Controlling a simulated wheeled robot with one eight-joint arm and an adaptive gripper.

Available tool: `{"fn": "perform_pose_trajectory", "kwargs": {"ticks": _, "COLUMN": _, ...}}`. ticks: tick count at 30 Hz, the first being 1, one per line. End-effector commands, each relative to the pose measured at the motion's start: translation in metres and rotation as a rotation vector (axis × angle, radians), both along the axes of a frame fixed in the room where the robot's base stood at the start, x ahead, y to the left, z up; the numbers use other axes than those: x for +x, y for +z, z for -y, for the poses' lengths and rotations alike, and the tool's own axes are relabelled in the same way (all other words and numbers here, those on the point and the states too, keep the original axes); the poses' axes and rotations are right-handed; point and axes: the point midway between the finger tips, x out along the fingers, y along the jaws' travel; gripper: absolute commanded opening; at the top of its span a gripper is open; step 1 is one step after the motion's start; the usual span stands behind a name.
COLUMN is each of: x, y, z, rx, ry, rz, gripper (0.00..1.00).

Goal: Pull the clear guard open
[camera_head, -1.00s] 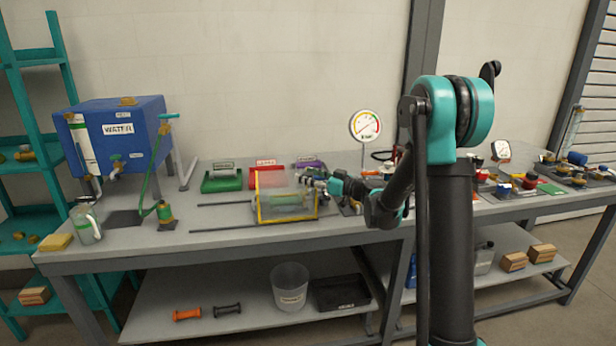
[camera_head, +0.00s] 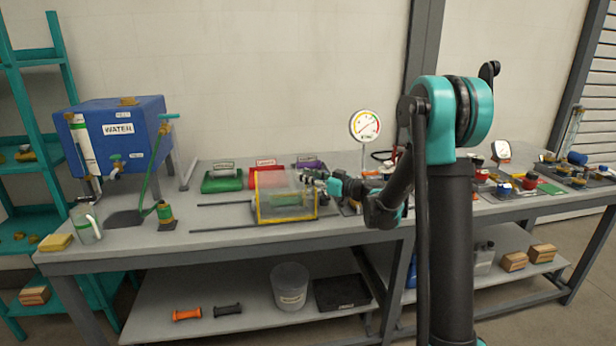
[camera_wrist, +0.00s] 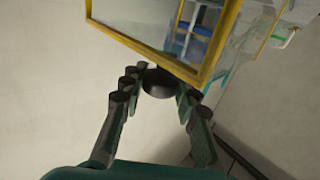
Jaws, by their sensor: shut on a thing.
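The clear guard (camera_head: 272,193) is a see-through box with a yellow frame on the bench, over green parts. It stands between two dark rails that run out to its left. Its yellow-framed end also shows close up in the wrist view (camera_wrist: 165,30). My gripper (camera_head: 312,180) is at the guard's right end. In the wrist view my gripper (camera_wrist: 160,97) has its fingers on both sides of a dark round knob (camera_wrist: 158,82) on the guard's end and is shut on it. The far side of the knob is hidden by the frame.
The rails (camera_head: 225,204) have free room left of the guard. Green (camera_head: 222,181), red and purple trays stand behind it. A blue water tank (camera_head: 118,135), a jug (camera_head: 87,222) and a green-handled pump stand further left. A gauge (camera_head: 365,126) stands behind my arm.

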Motion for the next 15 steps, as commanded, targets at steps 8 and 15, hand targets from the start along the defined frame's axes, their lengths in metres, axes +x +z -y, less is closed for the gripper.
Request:
{"fn": "perform_pose_trajectory", "kwargs": {"ticks": 8, "x": -0.015, "y": 0.0, "z": -0.049, "rx": 0.0, "ry": 0.007, "rz": 0.0, "gripper": 0.0}}
{"fn": "perform_pose_trajectory", "kwargs": {"ticks": 15, "x": -0.035, "y": 0.0, "z": -0.117, "rx": 0.0, "ry": 0.008, "rz": 0.0, "gripper": 0.0}}
